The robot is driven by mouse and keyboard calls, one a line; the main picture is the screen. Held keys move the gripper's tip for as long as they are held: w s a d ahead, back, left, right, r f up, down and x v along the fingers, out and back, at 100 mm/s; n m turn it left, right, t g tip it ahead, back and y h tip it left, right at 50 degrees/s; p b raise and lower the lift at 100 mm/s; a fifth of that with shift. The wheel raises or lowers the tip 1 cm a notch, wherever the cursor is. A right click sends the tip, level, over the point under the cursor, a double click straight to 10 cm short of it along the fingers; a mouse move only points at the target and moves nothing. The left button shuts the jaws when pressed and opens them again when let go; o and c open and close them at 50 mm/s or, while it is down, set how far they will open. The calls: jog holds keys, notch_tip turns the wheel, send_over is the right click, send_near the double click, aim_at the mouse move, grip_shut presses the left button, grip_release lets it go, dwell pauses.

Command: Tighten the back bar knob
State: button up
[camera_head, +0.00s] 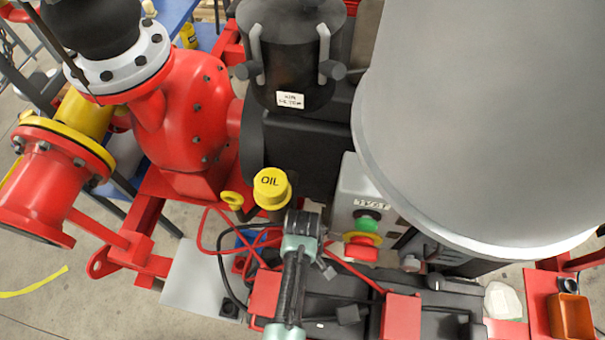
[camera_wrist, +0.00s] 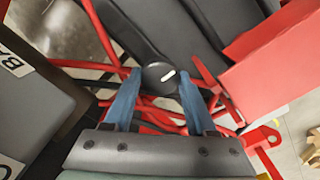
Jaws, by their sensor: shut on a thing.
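A round black knob (camera_wrist: 156,74) with a short white mark on top sits between my fingertips in the wrist view. My gripper (camera_wrist: 160,79) is shut on it, with one blue finger on its left side and one on its right. The white mark points toward the upper right. In the head view my arm covers the area in front of the yellow oil cap, and I cannot make out the fingers or the knob there.
Red blocks (camera_head: 403,315) and red cables surround the work area. A grey control box (camera_head: 355,195) with green and red buttons stands close to my arm. The yellow oil cap (camera_head: 271,188) is just behind it. A large grey tank (camera_head: 480,110) overhangs the right side.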

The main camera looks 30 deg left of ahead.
jog(key=shift+w, duration=0.1)
jog(key=o, duration=1.4)
notch_tip(320, 180, up, 13)
